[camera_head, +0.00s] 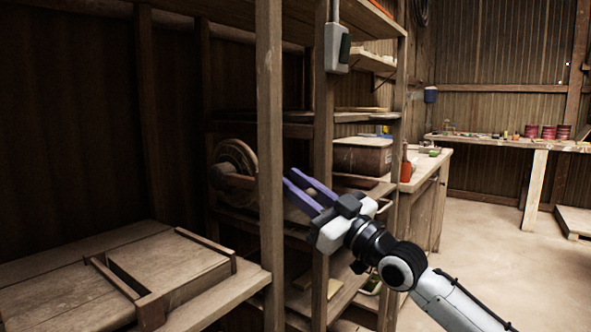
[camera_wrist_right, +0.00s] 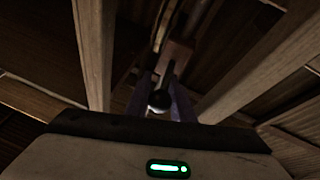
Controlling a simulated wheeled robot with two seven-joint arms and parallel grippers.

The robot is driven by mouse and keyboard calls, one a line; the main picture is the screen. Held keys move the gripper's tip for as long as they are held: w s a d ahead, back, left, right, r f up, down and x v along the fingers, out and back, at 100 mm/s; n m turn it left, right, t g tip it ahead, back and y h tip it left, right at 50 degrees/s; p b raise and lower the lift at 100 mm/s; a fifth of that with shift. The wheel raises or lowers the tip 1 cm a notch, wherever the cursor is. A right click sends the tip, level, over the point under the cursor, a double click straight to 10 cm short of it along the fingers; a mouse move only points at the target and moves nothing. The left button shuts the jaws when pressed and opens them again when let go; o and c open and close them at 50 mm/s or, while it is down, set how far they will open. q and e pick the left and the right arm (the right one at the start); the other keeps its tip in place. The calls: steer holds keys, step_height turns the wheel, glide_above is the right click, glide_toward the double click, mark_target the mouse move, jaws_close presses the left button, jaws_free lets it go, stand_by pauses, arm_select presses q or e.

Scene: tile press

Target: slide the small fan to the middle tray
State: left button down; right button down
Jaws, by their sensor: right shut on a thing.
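My right gripper (camera_head: 308,188) reaches in from the lower right, its purple fingers among the wooden shelf posts. In the right wrist view, the fingers (camera_wrist_right: 161,100) close on a small dark rounded thing (camera_wrist_right: 162,82) with a pale spot; I cannot tell whether this is the small fan. A round, wheel-like thing (camera_head: 234,160) stands on the shelf at left, partly hidden by a post; I cannot tell whether it is a fan. No tray can be surely named as the middle one. My left gripper is out of view.
A wooden post (camera_head: 270,120) stands just left of my right gripper. A brown box (camera_head: 362,156) sits on the shelf behind. A wooden table with a raised frame (camera_head: 205,290) is at lower left.

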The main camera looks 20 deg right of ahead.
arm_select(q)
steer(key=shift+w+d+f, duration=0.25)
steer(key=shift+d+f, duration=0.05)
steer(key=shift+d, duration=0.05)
arm_select(e)
steer(key=shift+f, duration=1.1)
steer(key=c, duration=1.5)
jaws_free()
steer(key=shift+r, duration=0.1)
steer(key=shift+c, duration=0.2)
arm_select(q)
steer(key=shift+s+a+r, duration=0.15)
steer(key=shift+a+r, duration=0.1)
arm_select(e)
steer(key=v, duration=1)
steer(key=shift+s, duration=0.15)
